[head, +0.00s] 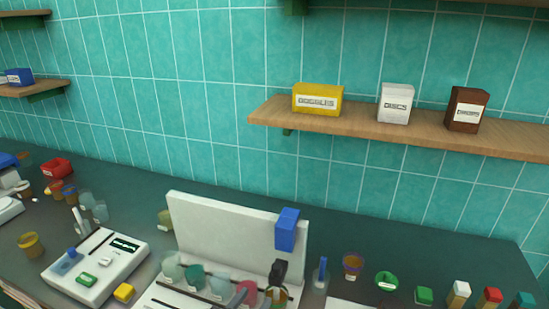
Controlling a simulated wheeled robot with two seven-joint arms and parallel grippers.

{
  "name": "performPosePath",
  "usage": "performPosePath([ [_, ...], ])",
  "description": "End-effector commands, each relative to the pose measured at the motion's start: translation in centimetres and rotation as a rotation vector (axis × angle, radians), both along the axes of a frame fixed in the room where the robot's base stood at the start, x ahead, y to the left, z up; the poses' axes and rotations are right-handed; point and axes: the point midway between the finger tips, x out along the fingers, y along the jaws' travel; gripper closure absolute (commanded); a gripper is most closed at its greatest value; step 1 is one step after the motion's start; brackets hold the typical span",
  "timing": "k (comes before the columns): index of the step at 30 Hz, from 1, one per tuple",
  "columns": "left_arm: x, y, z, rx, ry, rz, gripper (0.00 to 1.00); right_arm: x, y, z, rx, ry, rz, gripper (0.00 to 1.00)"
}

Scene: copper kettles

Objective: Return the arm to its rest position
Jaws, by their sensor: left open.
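My right gripper and arm are not in view.
A white rack (235,230) with several cups stands close by, a blue box (287,229) at its top right. A white instrument (95,265) is at left. Small bottles and blocks line the right. A wooden shelf (350,128) holds three boxes.

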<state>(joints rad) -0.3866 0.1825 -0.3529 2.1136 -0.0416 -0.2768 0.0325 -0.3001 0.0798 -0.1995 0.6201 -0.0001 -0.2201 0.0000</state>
Motion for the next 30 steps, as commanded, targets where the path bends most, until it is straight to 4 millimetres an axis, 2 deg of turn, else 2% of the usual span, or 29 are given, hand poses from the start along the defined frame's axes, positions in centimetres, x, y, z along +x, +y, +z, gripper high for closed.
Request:
performPosePath([
  [2,-0.6,1.8,-1.2,0.054,0.124,0.041,0.59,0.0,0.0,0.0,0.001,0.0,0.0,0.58],
  [6,-3.3,5.8,-3.7,0.163,0.394,0.116,0.59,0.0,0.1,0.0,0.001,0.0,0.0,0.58],
  [12,-7.7,9.8,-5.4,0.256,0.679,0.186,0.59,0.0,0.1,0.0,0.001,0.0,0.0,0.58],
  [24,-15.4,14.3,-5.7,0.354,1.051,0.258,0.59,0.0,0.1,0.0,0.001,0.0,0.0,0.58],
  [30,-14.1,14.0,-11.5,0.36,1.072,0.252,0.59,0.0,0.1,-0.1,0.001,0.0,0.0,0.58],
])
